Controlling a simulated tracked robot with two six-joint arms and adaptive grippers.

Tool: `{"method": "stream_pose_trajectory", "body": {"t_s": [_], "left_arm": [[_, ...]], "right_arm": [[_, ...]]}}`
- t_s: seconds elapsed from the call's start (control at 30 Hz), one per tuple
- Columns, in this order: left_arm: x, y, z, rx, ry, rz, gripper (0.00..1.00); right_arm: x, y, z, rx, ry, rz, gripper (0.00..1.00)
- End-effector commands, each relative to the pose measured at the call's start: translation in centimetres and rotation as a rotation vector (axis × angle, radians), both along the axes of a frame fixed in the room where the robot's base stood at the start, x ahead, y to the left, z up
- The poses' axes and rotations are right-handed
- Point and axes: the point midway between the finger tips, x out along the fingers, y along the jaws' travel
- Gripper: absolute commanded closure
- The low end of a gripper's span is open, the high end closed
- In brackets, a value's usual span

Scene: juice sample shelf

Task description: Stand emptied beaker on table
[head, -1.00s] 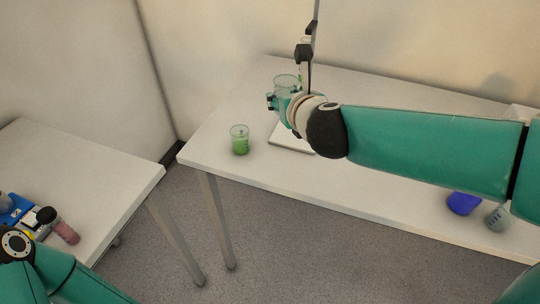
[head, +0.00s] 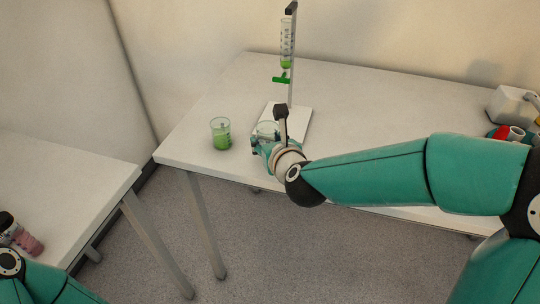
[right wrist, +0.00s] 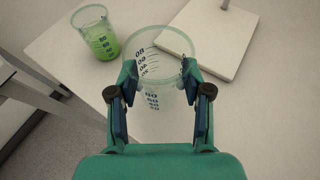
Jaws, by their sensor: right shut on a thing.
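The emptied beaker, clear with dark graduation marks, shows between the fingers of my right gripper in the right wrist view (right wrist: 158,68). My right gripper (right wrist: 157,98) is shut on its sides. In the head view this beaker (head: 267,129) is partly hidden by the gripper, at the front left edge of the stand's white base. It looks roughly upright and empty. I cannot tell whether its bottom touches the white table (head: 370,125).
A beaker of green liquid (head: 221,134) stands left of my right gripper. Behind is a stand with a white base (head: 296,122) and a burette-like tube (head: 287,45) holding some green. White and red items lie far right. A pink container (head: 28,241) is on the left table.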

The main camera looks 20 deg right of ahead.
Motion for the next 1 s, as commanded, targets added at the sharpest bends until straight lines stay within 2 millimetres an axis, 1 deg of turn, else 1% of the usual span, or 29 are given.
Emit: {"method": "stream_pose_trajectory", "body": {"t_s": [0.03,0.1,0.23,0.5,0.6,0.63,0.7,0.77,0.8,1.0], "left_arm": [[0.0,0.0,-0.4,0.000,0.000,0.000,0.29],[0.0,0.0,-0.6,0.000,0.000,0.000,0.29],[0.0,0.0,-0.9,0.000,0.000,0.000,0.29],[0.0,0.0,-0.9,0.000,0.000,0.000,0.29],[0.0,0.0,-1.2,0.000,0.000,0.000,0.29],[0.0,0.0,-1.2,0.000,0.000,0.000,0.29],[0.0,0.0,-1.1,0.000,0.000,0.000,0.29],[0.0,0.0,-1.1,0.000,0.000,0.000,0.29],[0.0,0.0,-1.1,0.000,0.000,0.000,0.29],[0.0,0.0,-1.1,0.000,0.000,0.000,0.29]], "right_arm": [[-0.1,0.0,-1.1,-0.001,0.004,0.000,0.93],[0.0,0.0,-2.2,-0.002,0.006,0.000,0.93],[0.0,0.0,-3.6,-0.001,0.004,0.000,0.93],[0.0,0.0,-3.6,0.000,0.001,0.001,0.93],[0.0,0.0,-3.8,0.000,0.001,0.001,0.93],[0.0,0.1,-3.8,0.000,0.001,0.001,0.49],[0.0,0.1,-3.7,0.000,0.001,0.001,0.38],[0.0,0.1,-3.7,0.000,0.001,0.001,0.28],[0.0,0.1,-3.7,0.000,0.001,0.001,0.26],[0.0,0.0,-3.7,0.000,0.001,0.001,0.26]]}}
